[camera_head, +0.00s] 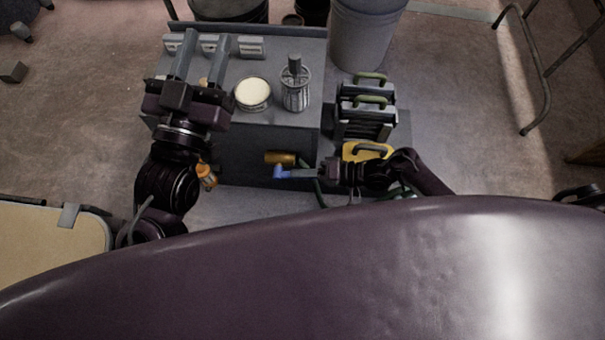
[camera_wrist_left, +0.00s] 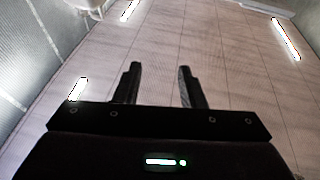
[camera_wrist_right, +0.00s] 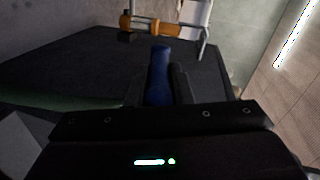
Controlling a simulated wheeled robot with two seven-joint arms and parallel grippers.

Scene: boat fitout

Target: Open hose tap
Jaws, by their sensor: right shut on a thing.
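The hose tap shows as a short brass-coloured body (camera_head: 279,158) on the dark front face of the grey bench, in the head view. Its blue handle (camera_head: 280,172) is just below the brass body. My right gripper (camera_head: 294,173) reaches in from the right and is shut on the blue handle. In the right wrist view the blue handle (camera_wrist_right: 160,72) stands up between the fingers, its lower part hidden by them. My left gripper (camera_head: 206,50) is raised over the left of the bench, open and empty. In the left wrist view its fingers (camera_wrist_left: 158,75) are apart, with only ceiling beyond.
The grey bench top (camera_head: 222,105) holds a cream-topped round tin (camera_head: 253,92), a metal canister (camera_head: 295,88) and small grey blocks (camera_head: 251,46). An orange fitting (camera_head: 206,176) is at the bench's lower left. Cases with green handles (camera_head: 368,103) and a yellow case (camera_head: 352,151) stand at right.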

